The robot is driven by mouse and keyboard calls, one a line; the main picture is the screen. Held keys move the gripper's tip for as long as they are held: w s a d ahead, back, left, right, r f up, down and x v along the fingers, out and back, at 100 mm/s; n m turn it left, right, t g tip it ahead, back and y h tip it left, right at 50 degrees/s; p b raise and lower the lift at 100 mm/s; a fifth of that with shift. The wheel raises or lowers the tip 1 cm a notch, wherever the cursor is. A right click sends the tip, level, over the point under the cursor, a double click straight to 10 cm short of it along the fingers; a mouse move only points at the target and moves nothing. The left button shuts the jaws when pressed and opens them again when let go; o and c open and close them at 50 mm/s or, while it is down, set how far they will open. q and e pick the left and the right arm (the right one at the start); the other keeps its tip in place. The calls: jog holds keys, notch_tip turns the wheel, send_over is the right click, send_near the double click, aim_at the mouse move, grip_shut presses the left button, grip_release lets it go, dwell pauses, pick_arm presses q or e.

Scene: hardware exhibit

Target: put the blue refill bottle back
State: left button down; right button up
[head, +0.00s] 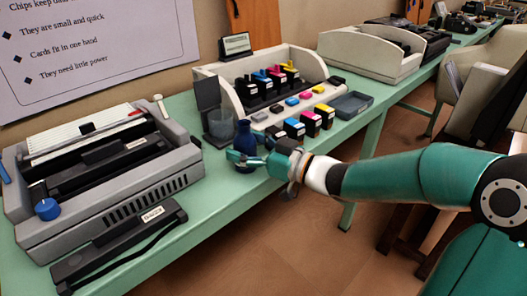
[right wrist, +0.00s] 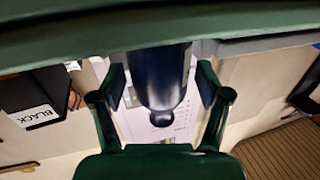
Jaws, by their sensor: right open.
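The dark blue refill bottle (head: 245,139) stands upright on the green table, in front of the printer with the ink cartridges. My right gripper (head: 246,159) reaches it from the right, low at the bottle's body. In the right wrist view the bottle (right wrist: 158,78) is between the two fingers of the right gripper (right wrist: 163,85), with its narrow neck toward the bottom of the picture. The fingers are open, with a gap visible on each side of the bottle. My left gripper is not in view.
A white printer (head: 302,62) holds several coloured cartridges, with more cartridges (head: 311,122) in front. A grey typewriter-like machine (head: 110,170) fills the left. Bare table (head: 222,190) lies left of the gripper.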

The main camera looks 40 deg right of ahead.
jog(key=p+v, duration=0.1)
jog(key=v, duration=1.1)
